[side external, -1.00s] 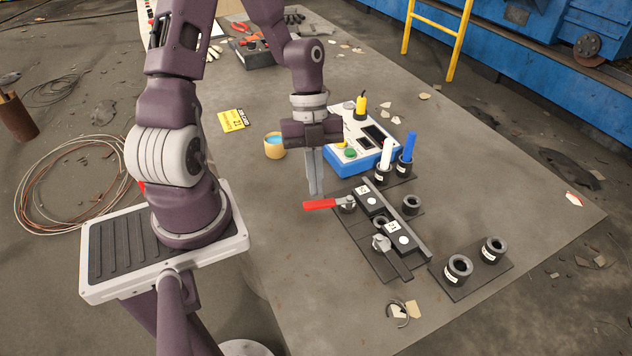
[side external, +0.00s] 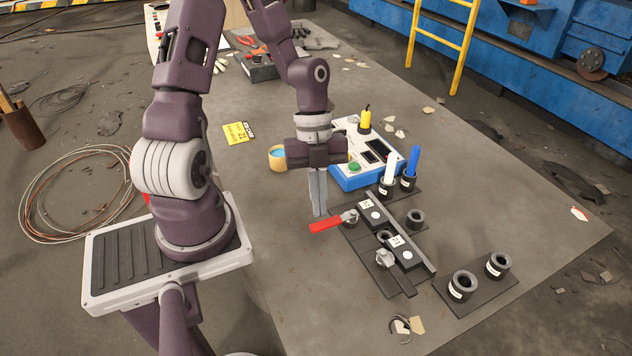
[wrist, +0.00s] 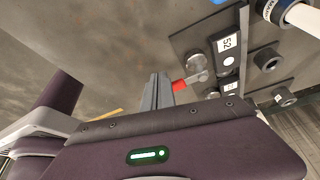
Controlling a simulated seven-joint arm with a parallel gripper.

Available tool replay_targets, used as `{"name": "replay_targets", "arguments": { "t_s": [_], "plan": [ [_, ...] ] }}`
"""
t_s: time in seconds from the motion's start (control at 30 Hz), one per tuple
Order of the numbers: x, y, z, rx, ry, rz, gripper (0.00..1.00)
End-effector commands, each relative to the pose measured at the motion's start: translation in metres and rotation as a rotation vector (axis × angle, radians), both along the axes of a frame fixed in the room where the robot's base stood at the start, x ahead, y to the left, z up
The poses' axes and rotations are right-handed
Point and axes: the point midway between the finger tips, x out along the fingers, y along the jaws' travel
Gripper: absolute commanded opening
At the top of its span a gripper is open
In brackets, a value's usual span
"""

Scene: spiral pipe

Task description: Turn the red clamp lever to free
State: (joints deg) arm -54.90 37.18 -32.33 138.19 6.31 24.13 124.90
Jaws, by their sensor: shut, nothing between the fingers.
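The red clamp lever (side external: 326,226) sticks out to the left from its grey metal pivot (side external: 350,216) on the black fixture plate (side external: 362,247). My gripper (side external: 318,212) points down with its fingers shut and empty. The fingertips are right by the far side of the red handle; I cannot tell whether they touch it. In the wrist view, the red lever (wrist: 179,85) shows just right of my closed fingers (wrist: 157,88), which hide part of it. A second clamp with a dark lever (side external: 402,281) sits at the front of the fixture.
A blue and white tester box (side external: 362,170) stands behind the fixture, with white (side external: 390,169) and blue (side external: 413,162) sticks in holders beside it. A holder plate with two black sockets (side external: 462,285) lies at right. The table left of the lever is clear.

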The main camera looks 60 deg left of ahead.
Motion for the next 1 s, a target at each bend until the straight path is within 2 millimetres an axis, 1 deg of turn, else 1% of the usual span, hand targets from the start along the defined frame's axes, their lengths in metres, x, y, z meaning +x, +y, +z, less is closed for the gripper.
{"name": "replay_targets", "arguments": {
  "t_s": [0.07, 0.17, 0.2, 0.3, 0.4, 0.5, 0.6, 0.67, 0.73, 0.77, 0.87, 0.9, 0.97, 1.0],
  "plan": [
    [0.001, 0.011, 0.000, 0.001, -0.002, 0.007, 0.00],
    [0.001, 0.033, 0.000, 0.000, -0.002, 0.008, 0.00],
    [0.001, 0.041, 0.004, 0.005, -0.002, 0.008, 0.00],
    [0.001, 0.052, 0.034, 0.013, -0.003, 0.005, 0.00],
    [0.001, 0.061, 0.059, 0.009, -0.004, 0.005, 0.00],
    [0.001, 0.068, 0.078, 0.006, -0.004, 0.002, 0.00],
    [0.001, 0.071, 0.089, 0.003, -0.003, 0.001, 0.00],
    [0.001, 0.070, 0.092, 0.005, 0.003, -0.002, 0.00],
    [0.003, 0.059, 0.093, 0.030, 0.035, -0.008, 0.00],
    [0.005, 0.050, 0.093, 0.053, 0.058, -0.010, 0.00],
    [0.009, 0.007, 0.093, 0.191, 0.142, -0.001, 0.00],
    [0.009, -0.011, 0.093, 0.265, 0.158, 0.013, 0.00],
    [0.008, -0.039, 0.094, 0.376, 0.155, 0.042, 0.00],
    [0.007, -0.056, 0.095, 0.443, 0.134, 0.069, 0.00]
  ]
}}
